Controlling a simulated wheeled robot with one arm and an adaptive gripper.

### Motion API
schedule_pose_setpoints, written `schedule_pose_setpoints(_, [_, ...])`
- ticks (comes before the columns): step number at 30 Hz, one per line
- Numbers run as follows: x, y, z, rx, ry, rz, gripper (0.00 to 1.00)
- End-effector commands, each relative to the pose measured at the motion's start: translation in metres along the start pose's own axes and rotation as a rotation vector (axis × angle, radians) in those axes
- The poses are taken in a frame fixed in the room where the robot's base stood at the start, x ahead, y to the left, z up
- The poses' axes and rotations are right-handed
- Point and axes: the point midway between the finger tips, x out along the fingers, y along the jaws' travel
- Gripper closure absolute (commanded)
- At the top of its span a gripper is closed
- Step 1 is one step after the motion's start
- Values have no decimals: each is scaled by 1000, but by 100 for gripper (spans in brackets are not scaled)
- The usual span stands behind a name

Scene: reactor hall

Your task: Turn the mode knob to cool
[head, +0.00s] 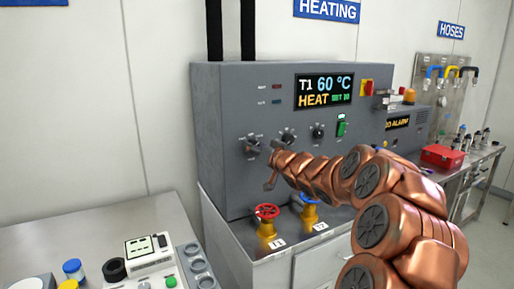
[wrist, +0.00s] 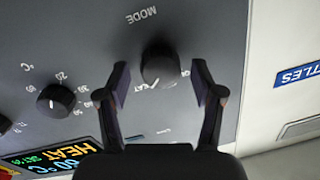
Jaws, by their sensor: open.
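The mode knob (wrist: 156,66) is a round black knob on the grey panel, under an upside-down MODE label in the wrist view. Its light mark faces the lower-left, towards a partly hidden label that seems to read HEAT. The leftmost knob in the head view (head: 252,146) appears to be the same one. My gripper (wrist: 159,72) is open, one finger on each side of the knob; I cannot tell whether either touches it. In the head view my gripper (head: 270,168) is just in front of the panel. The display (head: 323,91) reads T1 60 °C, HEAT.
A temperature knob (wrist: 56,100) sits beside the mode knob. A third knob (head: 317,131) and a green switch (head: 342,128) are farther right. Red (head: 267,211) and blue (head: 309,198) valve wheels stand below my gripper. A bench (head: 120,225) with instruments is at left.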

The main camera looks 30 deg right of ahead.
Motion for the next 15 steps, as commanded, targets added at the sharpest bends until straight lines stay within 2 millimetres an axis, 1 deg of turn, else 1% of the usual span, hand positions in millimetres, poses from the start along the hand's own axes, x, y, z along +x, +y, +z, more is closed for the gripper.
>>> schedule_pose_setpoints(1, [0,0,0,0,0,0,33])
schedule_pose_setpoints(2, [0,0,0,0,0,0,35])
schedule_pose_setpoints(15, [0,0,0,0,1,1,81])
